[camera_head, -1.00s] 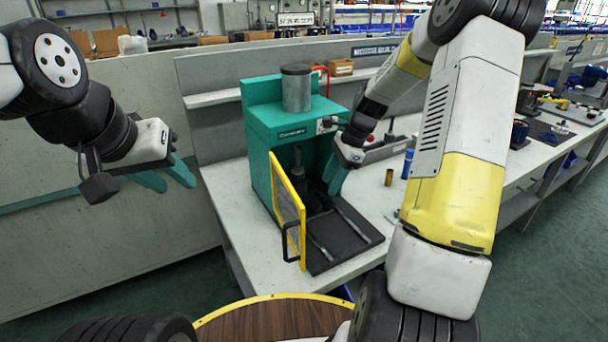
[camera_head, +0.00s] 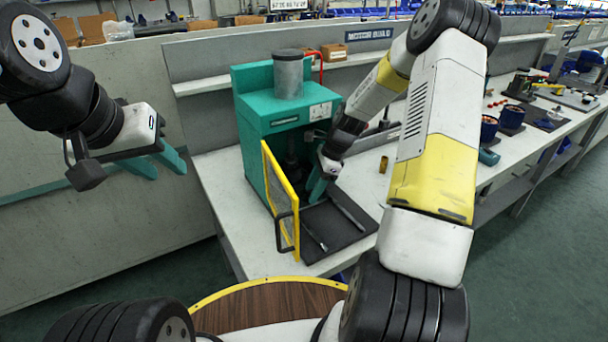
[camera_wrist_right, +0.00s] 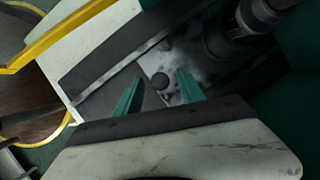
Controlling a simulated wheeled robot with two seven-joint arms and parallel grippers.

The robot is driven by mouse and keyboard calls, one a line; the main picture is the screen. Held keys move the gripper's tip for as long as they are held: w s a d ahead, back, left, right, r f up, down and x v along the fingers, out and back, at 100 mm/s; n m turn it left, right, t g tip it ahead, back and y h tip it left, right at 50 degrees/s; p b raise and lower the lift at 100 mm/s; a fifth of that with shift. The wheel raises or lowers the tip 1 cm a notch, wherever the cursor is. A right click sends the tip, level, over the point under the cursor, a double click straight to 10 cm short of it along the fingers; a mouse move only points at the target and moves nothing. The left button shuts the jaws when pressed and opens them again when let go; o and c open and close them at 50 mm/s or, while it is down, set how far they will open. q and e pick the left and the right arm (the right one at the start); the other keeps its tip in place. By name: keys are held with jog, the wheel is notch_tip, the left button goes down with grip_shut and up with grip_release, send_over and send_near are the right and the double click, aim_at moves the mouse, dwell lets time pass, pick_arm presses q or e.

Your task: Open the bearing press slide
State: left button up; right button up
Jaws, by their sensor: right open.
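The bearing press (camera_head: 270,122) is a teal housing with a grey cylinder on top, standing on the bench. Its yellow-framed guard door (camera_head: 280,195) stands open at the front left. A dark base with two light rails (camera_head: 335,230) extends forward from the opening. My right gripper (camera_head: 318,188) is open at the press opening. In the right wrist view, a round dark knob (camera_wrist_right: 160,80) on a pale metal plate (camera_wrist_right: 172,62) lies between its two teal fingers; contact cannot be told. The slide inside is mostly hidden in the head view. My left gripper (camera_head: 160,163) is open and empty, left of the press.
A brass-coloured cylinder (camera_head: 383,164) stands on the bench right of the press. Further right are motor parts (camera_head: 488,130) and small tools. A grey partition (camera_head: 210,110) runs behind the press. My right arm crosses over the bench.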

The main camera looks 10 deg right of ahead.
grip_shut()
dwell(1.4)
